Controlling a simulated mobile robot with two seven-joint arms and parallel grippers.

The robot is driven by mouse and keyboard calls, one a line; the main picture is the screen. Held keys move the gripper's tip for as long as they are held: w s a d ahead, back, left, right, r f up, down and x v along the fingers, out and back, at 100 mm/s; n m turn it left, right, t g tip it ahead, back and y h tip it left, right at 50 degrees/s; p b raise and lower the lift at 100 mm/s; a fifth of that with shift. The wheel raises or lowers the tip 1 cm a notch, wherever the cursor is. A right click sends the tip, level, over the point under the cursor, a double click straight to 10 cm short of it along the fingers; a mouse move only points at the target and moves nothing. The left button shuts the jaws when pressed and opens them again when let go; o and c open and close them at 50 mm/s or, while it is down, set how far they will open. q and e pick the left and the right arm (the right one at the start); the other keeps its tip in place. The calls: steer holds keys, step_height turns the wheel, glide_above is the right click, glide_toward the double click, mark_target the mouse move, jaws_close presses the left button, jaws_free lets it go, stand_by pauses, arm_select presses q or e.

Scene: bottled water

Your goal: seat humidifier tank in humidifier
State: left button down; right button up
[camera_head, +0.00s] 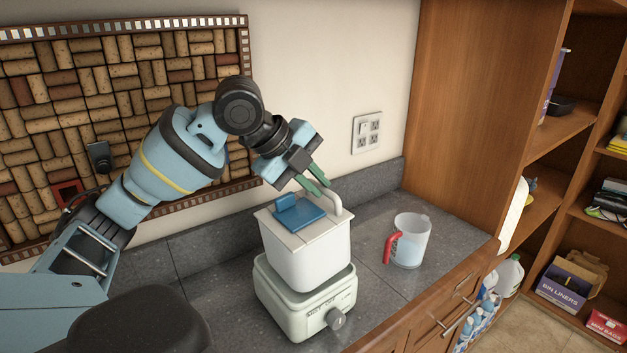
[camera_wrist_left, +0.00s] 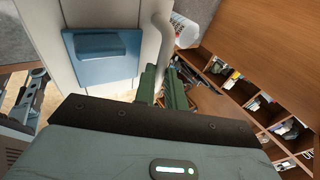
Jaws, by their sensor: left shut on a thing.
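The humidifier tank (camera_head: 305,255) is a white box with a blue flap (camera_head: 299,215) on its top and a white curved handle (camera_head: 334,199) at its right side. It is upright, directly over the pale humidifier base (camera_head: 298,308), which has a grey knob in front. Its lower end meets the base's top in the picture; I cannot tell whether it touches or hovers slightly. My left gripper (camera_head: 318,187) is shut on the handle from above, its green fingers around the bar. The wrist view shows the fingers (camera_wrist_left: 163,86) at the handle (camera_wrist_left: 158,42). My right gripper is out of view.
A clear measuring jug (camera_head: 411,243) with a red handle stands on the grey counter (camera_head: 376,276) to the right. A wall with a cork board (camera_head: 75,110) is behind. A wooden cabinet (camera_head: 470,110) and shelves stand at the right. The counter between humidifier and jug is clear.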

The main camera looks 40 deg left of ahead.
arm_select(q)
steer(key=shift+s+a+r+g, duration=0.1)
steer(key=shift+s+r+g, duration=0.05)
steer(key=shift+s+g, duration=0.25)
stand_by(0.4)
steer(key=shift+w, duration=0.15)
steer(key=shift+w+g+y, duration=0.25)
steer(key=shift+g+y, duration=0.05)
steer(key=shift+g, duration=0.3)
stand_by(0.5)
steer(key=shift+g, duration=0.7)
steer(key=shift+s+f, duration=0.1)
steer(key=shift+f, duration=0.2)
steer(key=shift+r, duration=0.15)
